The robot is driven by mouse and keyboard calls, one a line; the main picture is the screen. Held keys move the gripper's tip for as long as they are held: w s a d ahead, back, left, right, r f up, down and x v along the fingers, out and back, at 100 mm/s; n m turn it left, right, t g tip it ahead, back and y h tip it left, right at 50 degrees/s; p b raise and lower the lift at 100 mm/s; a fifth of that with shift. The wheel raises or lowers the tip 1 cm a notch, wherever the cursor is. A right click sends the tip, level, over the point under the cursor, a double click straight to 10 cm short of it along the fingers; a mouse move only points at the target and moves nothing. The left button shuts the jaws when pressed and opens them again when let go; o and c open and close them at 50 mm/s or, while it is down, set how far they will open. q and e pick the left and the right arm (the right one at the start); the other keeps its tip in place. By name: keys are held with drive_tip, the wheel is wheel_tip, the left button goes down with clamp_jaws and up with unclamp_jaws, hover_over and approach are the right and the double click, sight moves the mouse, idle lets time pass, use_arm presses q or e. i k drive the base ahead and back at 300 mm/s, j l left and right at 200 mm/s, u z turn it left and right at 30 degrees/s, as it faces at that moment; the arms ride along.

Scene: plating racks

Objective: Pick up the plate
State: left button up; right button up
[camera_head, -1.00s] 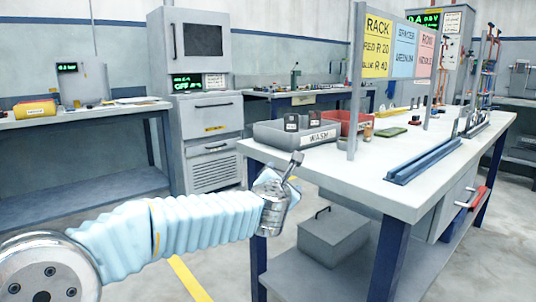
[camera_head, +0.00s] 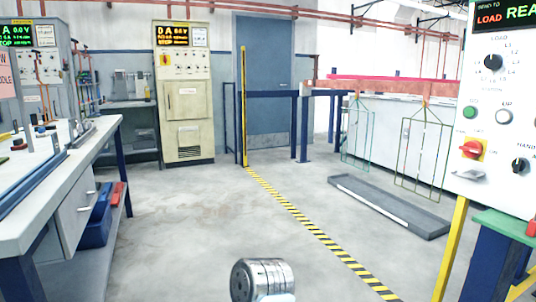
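I see no plate that I can make out in this view. No gripper fingers are in view. Two thin wire racks hang at the right, a green one (camera_head: 343,147) and a darker one (camera_head: 396,166), and both look empty.
A white workbench (camera_head: 22,200) stands at the left with blue bins (camera_head: 96,224) below. A control panel (camera_head: 500,130) is close at the right. A grey tray (camera_head: 429,231) lies on the floor. A yellow-black stripe (camera_head: 300,219) crosses open floor. A beige cabinet (camera_head: 184,105) stands behind.

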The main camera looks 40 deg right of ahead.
sight(54, 135)
drive_tip(key=i+l+z, duration=0.1)
drive_tip(key=z, duration=0.3)
drive_tip(key=i+l+z, duration=0.1)
drive_tip(key=z, duration=0.3)
drive_tip(key=i+l+z, duration=0.1)
drive_tip(key=z, duration=0.35)
drive_tip(key=i+z, duration=0.1)
drive_tip(key=z, duration=0.3)
drive_tip(key=i, duration=2.9)
drive_tip(key=i+z, duration=0.25)
drive_tip(key=z, duration=0.2)
drive_tip(key=i+j+z, duration=0.15)
drive_tip(key=i+z, duration=0.15)
drive_tip(key=z, duration=0.2)
drive_tip(key=i+j+z, duration=0.2)
drive_tip(key=z, duration=0.25)
drive_tip(key=u, duration=4.3)
